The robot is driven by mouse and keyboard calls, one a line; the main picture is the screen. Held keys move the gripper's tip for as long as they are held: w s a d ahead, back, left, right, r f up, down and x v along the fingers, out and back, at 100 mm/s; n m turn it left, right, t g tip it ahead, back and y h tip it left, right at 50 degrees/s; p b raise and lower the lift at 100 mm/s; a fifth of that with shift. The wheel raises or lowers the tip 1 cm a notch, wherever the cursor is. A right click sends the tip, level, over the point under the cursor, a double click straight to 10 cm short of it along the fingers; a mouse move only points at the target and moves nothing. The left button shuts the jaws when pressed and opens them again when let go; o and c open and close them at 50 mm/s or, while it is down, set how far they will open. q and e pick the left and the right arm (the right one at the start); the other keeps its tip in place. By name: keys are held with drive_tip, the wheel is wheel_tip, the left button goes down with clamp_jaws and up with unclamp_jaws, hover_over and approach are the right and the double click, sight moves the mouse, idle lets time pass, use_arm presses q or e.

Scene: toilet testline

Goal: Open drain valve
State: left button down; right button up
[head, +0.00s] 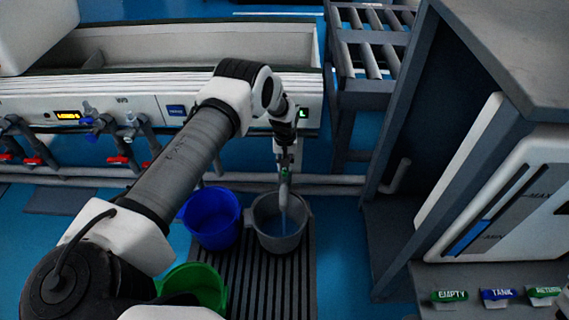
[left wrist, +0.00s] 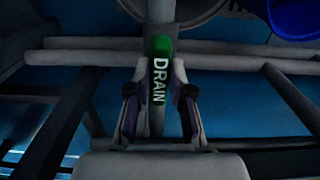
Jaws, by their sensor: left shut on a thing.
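The drain valve has a green handle marked DRAIN (left wrist: 161,75), upright in the left wrist view. My left gripper (left wrist: 158,100) is shut on this handle, one finger on each side. In the head view the left gripper (head: 286,158) points down at the valve, and only a little green of the handle shows. A grey pipe end (head: 283,196) hangs below it over a grey bucket (head: 268,243). A thin bluish streak, like water, runs from the pipe into the bucket. My right gripper is not in view.
A blue bucket (head: 213,222) and a green bucket (head: 196,285) stand by the dark slatted grate (head: 262,293). Several red-handled valves (head: 119,160) line the bench at left. A dark cabinet (head: 395,130) blocks the right, with EMPTY (head: 450,296) and TANK (head: 498,294) handles.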

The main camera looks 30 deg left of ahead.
use_arm(q)
drive_tip(key=shift+s+a, duration=0.1)
idle(0.3)
drive_tip(key=c, duration=1.4)
unclamp_jaws()
drive_tip(key=o, duration=0.4)
drive_tip(key=shift+a+f, duration=0.1)
drive_tip(key=shift+a, duration=0.05)
drive_tip(key=shift+c, duration=0.2)
wheel_tip(320, 180, up, 12)
drive_tip(key=shift+s, duration=0.3)
